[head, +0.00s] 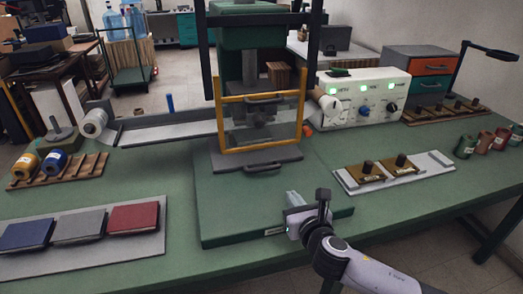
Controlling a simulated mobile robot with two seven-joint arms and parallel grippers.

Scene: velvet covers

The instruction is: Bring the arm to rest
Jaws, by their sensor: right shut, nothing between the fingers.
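My right gripper (294,199) is shut and empty. Its arm comes in from the lower right, and the gripper sits over the front right part of the press's green base, near the base's front edge. The gap between its fingertips and the base is hard to judge. My left gripper is not in view.
A green press (250,55) with a yellow-framed guard (219,125) stands mid-table. A grey board (150,243) with blue, grey and red covers lies left. A white plate (350,184) with two brass pieces and a control box (362,98) are right. Spools stand at both sides.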

